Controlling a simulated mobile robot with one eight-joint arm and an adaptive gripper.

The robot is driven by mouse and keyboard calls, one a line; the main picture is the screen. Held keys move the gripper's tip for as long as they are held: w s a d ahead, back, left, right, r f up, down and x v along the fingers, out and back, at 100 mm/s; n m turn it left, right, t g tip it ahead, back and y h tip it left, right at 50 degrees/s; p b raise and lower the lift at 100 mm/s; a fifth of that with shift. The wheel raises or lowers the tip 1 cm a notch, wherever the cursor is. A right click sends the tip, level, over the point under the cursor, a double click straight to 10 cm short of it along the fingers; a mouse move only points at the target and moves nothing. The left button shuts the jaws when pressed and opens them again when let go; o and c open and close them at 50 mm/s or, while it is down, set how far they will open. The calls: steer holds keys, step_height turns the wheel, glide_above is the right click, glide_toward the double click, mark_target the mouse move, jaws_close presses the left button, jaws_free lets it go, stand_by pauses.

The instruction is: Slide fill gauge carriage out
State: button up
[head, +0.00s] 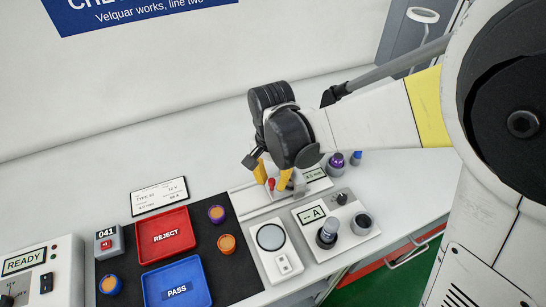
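The fill gauge (250,207) looks to be the pale slab with a rail on the bench, right of the black mat. A small display reading in mm (313,174) sits at its right end. A small red knob (271,184) stands on it and seems to belong to the carriage, whose body is mostly hidden by my gripper. The red knob shows between the fingertips, with a small gap visible on the right; contact on the left is unclear.
A red REJECT tray (165,237) and a blue PASS tray (177,285) lie on the black mat (232,278), with small orange and purple round parts around them. A round-plate device (273,250) and a dial unit (334,224) stand just in front of the gauge.

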steer(key=shift+c, duration=0.4)
jaws_close()
steer(key=s+a, duration=0.1)
steer(key=a, duration=0.2)
steer(key=s+a, duration=0.1)
steer(key=a, duration=0.2)
steer(key=s+a, duration=0.2)
steer(key=shift+s+a, duration=0.1)
steer(key=shift+a, duration=0.3)
steer(key=shift+o, duration=0.4)
jaws_free()
steer(key=shift+s+a, duration=0.1)
steer(key=shift+a, duration=0.05)
steer(key=shift+r, duration=0.15)
